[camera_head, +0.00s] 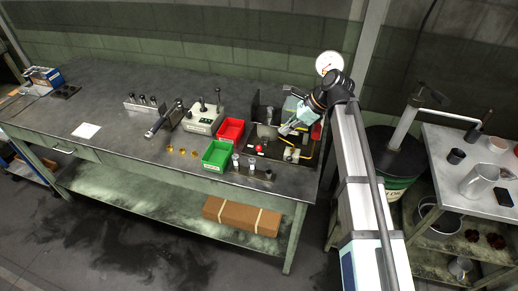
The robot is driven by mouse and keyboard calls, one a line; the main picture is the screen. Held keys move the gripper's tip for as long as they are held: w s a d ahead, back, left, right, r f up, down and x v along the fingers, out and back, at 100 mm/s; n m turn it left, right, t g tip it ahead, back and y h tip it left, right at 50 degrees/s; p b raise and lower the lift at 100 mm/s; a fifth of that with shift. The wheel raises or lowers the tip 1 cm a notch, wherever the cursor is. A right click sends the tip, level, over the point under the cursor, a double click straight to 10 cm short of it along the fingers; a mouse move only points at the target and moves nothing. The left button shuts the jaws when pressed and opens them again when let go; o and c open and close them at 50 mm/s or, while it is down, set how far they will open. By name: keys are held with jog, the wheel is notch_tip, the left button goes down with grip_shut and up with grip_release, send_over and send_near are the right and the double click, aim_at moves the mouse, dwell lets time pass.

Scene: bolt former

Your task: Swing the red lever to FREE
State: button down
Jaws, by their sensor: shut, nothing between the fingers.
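My gripper (287,130) is at the right end of the long bench, over a dark machine or tray area (272,155). Its fingers look closed with nothing between them. A small red knob (259,148) shows just left of and below the gripper, apart from it in the picture. It may be the end of the red lever, but its arm and any FREE marking are too small to make out. Another red patch (316,131) shows right of the gripper, partly behind my wrist; I cannot tell what it belongs to.
A red bin (231,130) and a green bin (216,154) stand left of the gripper. A grey box with black levers (204,119) is farther left. A yellow bent bar (308,150) is close right of the gripper.

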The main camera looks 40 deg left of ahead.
aim_at(262, 144)
dwell(0.3)
jog(key=shift+p+x, duration=1.25)
jog(key=shift+x, duration=3.75)
jog(key=shift+d+m, duration=0.15)
jog(key=shift+m, duration=0.15)
